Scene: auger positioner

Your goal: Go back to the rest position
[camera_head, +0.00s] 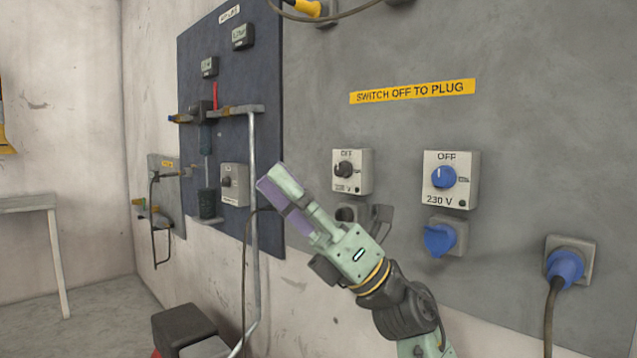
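My gripper (283,190) shows in the middle of the head view. It is pale green with a purple strip along its fingers and points up and to the left. It is raised in front of the wall panels, between the dark blue board (268,90) and the grey panel (400,45). I see no object in it. The fingers are seen from the side and overlap, so I cannot tell whether they are apart. My wrist covers part of a dark socket (346,213) below the black-knob switch box (352,170).
A blue-knob switch (443,178) marked OFF, a blue socket (440,238) and a plugged-in blue plug (566,266) are to the right. A metal pipe (253,200) and a black auger-like part (208,203) are to the left. A dark stool (183,326) stands below. Floor is open at lower left.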

